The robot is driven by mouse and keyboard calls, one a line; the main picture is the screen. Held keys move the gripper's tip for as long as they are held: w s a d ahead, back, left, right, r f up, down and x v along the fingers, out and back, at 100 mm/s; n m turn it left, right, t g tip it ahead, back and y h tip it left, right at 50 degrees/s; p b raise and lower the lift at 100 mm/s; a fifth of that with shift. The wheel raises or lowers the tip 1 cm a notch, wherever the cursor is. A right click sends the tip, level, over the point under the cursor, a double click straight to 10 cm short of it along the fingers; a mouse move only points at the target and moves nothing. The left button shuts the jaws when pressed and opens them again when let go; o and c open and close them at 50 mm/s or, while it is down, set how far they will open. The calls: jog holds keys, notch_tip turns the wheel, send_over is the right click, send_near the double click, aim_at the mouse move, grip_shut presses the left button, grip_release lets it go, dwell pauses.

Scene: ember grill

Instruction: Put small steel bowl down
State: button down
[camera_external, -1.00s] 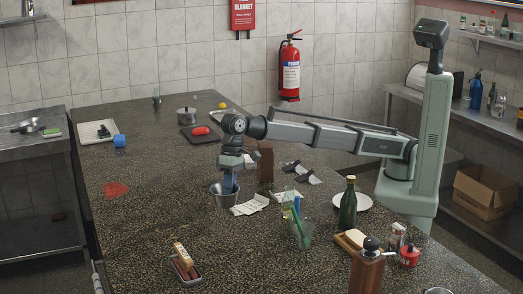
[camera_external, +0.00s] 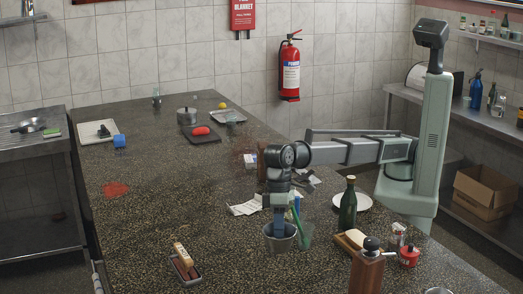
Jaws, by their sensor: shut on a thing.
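The small steel bowl (camera_external: 280,241) is a grey metal cup-like vessel at the front middle of the dark speckled counter. The bowl looks upright. I cannot tell whether its base touches the counter or hangs a little above it.
A clear container with green and blue items (camera_external: 304,232) stands right beside the bowl, partly hidden. A small tray (camera_external: 184,270) lies front left. The counter's left middle is mostly clear.

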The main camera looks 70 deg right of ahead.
jog(key=shift+f, duration=4.2)
jog(key=shift+f, duration=0.1)
jog(key=c, duration=1.2)
grip_release()
jog(key=shift+c, duration=0.2)
jog(key=v, duration=1.2)
jog(key=shift+w, duration=0.1)
